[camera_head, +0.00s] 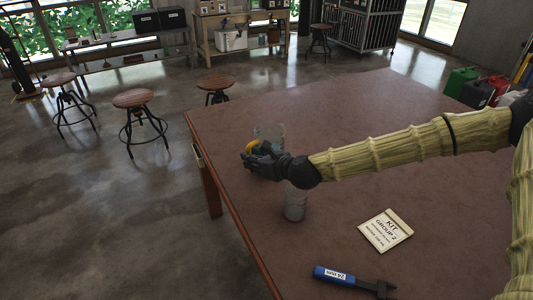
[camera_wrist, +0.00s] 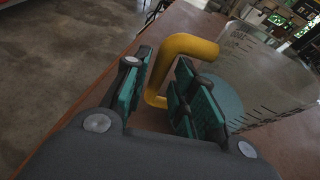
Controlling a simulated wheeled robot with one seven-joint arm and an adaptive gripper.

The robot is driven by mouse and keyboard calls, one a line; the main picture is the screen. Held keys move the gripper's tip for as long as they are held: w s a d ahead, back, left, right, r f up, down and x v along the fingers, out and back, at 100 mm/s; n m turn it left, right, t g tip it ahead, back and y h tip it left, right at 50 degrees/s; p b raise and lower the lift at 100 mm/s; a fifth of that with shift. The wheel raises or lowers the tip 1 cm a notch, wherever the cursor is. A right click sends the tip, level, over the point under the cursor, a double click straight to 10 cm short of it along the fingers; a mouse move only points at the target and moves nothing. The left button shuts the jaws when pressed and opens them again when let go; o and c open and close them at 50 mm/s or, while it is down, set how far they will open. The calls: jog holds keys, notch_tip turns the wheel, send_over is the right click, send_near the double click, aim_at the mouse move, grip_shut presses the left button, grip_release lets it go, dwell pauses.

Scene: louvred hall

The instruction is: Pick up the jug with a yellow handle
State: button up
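The clear jug (camera_head: 270,132) with measuring marks stands on the brown table (camera_head: 345,130) near its left edge, partly hidden behind my gripper. In the wrist view the jug (camera_wrist: 262,75) is at the right, with its yellow handle (camera_wrist: 186,46) reaching left. The handle also shows as a small yellow patch (camera_head: 252,146) in the head view. My gripper (camera_wrist: 160,82) is open, with one green-padded finger on each side of the handle's upright part. Gaps show between the fingers and the handle.
A clear cylindrical container (camera_head: 294,204) stands under my wrist. A kit card (camera_head: 386,230) and a blue-handled tool (camera_head: 345,277) lie towards the near side. The table's far middle is clear.

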jog(key=shift+x, duration=1.25)
grip_shut()
jog(key=shift+r, duration=0.2)
